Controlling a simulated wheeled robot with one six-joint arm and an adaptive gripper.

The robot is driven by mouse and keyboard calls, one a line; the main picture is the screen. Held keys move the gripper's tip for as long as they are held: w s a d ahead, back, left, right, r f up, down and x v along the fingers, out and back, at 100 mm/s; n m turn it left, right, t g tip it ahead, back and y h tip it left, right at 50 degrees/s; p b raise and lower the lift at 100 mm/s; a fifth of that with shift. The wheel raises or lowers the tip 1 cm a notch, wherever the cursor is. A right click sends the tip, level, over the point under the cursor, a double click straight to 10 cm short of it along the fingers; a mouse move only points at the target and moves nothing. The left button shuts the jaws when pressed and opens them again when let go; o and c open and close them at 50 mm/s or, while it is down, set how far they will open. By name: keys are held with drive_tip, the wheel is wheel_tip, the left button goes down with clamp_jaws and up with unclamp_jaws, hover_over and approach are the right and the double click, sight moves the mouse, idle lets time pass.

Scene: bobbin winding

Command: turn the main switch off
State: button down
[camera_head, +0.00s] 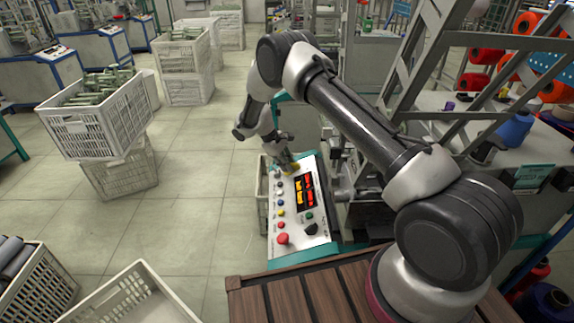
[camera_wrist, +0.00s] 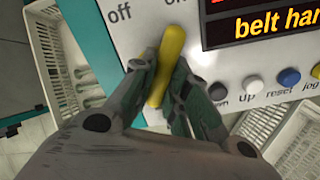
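The main switch is a yellow handle (camera_wrist: 169,62) on the light control panel (camera_head: 312,232). In the wrist view its upper end leans slightly right and points towards the "on" label; the "off" label lies to the upper left. My gripper (camera_wrist: 166,82) has one finger on each side of the yellow handle, and both seem to press against it. In the head view my gripper (camera_head: 286,163) is at the panel's far end, where it covers most of the switch.
A lit display (camera_head: 304,190) and several coloured buttons sit on the panel near the switch. A red button (camera_head: 283,239) is at the near end. White crates (camera_head: 100,122) stand on the floor to the left. Machine frames and thread spools crowd the right.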

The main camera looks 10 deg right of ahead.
drive_tip(key=shift+n, duration=0.4)
drive_tip(key=n, duration=0.5)
drive_tip(key=shift+n, duration=0.3)
drive_tip(key=n, duration=0.5)
drive_tip(key=shift+w, duration=0.1)
drive_tip(key=shift+n, duration=0.4)
drive_tip(key=c, duration=1.4)
unclamp_jaws()
drive_tip(key=v, duration=1.2)
drive_tip(key=shift+a, duration=0.1)
